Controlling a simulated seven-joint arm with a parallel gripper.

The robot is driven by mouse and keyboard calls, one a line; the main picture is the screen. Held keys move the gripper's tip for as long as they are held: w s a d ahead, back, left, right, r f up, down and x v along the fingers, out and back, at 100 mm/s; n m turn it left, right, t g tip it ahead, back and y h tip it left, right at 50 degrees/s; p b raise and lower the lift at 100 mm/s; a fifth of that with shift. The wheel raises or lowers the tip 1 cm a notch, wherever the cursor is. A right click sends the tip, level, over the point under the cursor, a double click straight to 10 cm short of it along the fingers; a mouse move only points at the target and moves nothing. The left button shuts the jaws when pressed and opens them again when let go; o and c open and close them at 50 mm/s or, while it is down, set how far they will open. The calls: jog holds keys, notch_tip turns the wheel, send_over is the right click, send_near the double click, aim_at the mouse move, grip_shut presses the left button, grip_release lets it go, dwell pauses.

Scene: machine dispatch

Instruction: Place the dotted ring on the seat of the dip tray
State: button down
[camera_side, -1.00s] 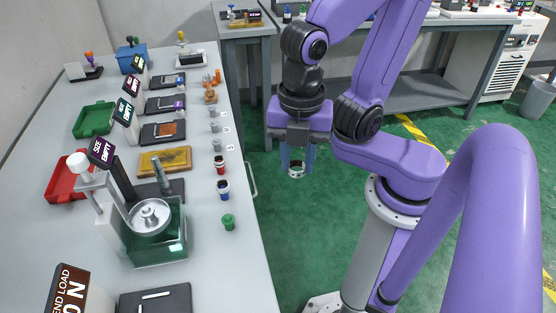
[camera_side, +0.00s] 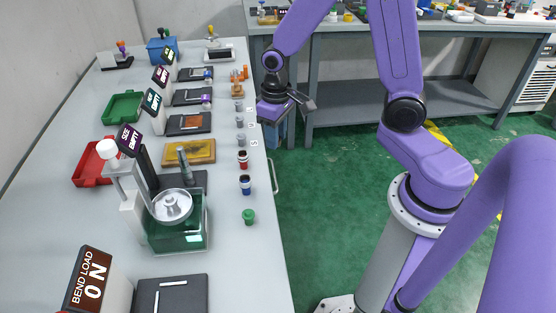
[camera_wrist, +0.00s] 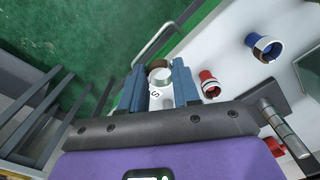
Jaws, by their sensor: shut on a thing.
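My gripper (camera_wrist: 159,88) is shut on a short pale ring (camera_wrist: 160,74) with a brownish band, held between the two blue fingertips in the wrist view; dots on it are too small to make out. In the side view my gripper (camera_side: 276,132) is beyond the table's right edge, and the ring is not clearly visible there. A clear tray with green liquid (camera_side: 180,238), which looks like the dip tray, stands on the near table. A round metal disc with a central knob (camera_side: 172,205) sits over it; I cannot tell where its seat is.
Along the table's right edge stand a green (camera_side: 248,216), a blue (camera_side: 245,185) and a red ringed part (camera_side: 243,159), with several grey pieces behind. A red tray (camera_side: 92,164) and signs stand left. A grey bench (camera_side: 345,88) is at the back.

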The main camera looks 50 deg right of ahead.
jog(key=a+r+n, duration=0.1)
jog(key=a+r, duration=0.9)
jog(key=a, duration=0.3)
jog(key=s+a+r+n, duration=0.3)
jog(key=s+a+r, duration=0.5)
jog(key=s+r, duration=0.15)
send_over(171, 198)
jog(key=f, duration=0.8)
jog(key=shift+s+d+f, duration=0.2)
jog(key=shift+f, duration=0.15)
jog(key=shift+w+a+f, duration=0.1)
jog(key=shift+f, duration=0.85)
jog(key=shift+w+a+f, duration=0.1)
jog(key=shift+f, duration=0.8)
